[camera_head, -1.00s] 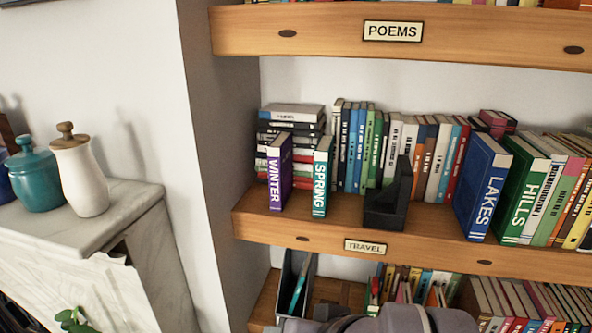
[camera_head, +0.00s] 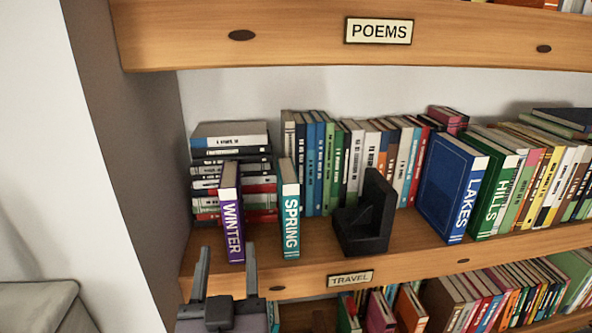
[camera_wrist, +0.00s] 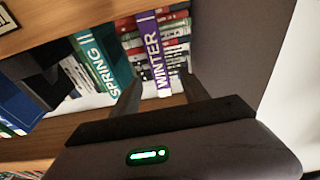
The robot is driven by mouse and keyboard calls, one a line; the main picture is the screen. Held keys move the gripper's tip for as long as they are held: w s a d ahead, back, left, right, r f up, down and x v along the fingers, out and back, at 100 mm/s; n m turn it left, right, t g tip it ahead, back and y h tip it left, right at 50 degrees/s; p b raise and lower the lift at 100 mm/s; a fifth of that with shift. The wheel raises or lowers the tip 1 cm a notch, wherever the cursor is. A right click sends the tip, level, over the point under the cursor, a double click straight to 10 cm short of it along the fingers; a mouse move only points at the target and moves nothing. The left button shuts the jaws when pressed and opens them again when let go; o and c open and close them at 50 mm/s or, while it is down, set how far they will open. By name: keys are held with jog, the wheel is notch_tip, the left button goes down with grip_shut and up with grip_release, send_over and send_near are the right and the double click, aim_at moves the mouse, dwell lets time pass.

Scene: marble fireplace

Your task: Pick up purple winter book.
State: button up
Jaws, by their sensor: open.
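The purple WINTER book (camera_head: 232,225) stands upright near the left end of the middle shelf, its spine facing out. It also shows in the wrist view (camera_wrist: 154,55). My gripper (camera_head: 225,255) is open and empty in front of the shelf. Its two fingers point up towards the book, with the spine between them in the head view. In the wrist view my gripper (camera_wrist: 158,90) has the lower end of the book's spine between its fingers. I cannot tell whether either finger touches it.
The teal SPRING book (camera_head: 290,215) stands close to the right of WINTER. A lying stack of books (camera_head: 230,140) is behind it. A black bookend (camera_head: 368,220) stands further right. The shelf's side wall (camera_head: 120,130) is on the left, and the POEMS shelf (camera_head: 280,40) is above.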

aim_at(231, 225)
jog(key=p+x, duration=0.2)
jog(key=x, duration=0.5)
jog(key=shift+w+p, duration=0.4)
jog(key=x, duration=0.5)
jog(key=shift+w+p, duration=0.25)
jog(key=shift+p, duration=0.05)
grip_shut()
dwell(0.4)
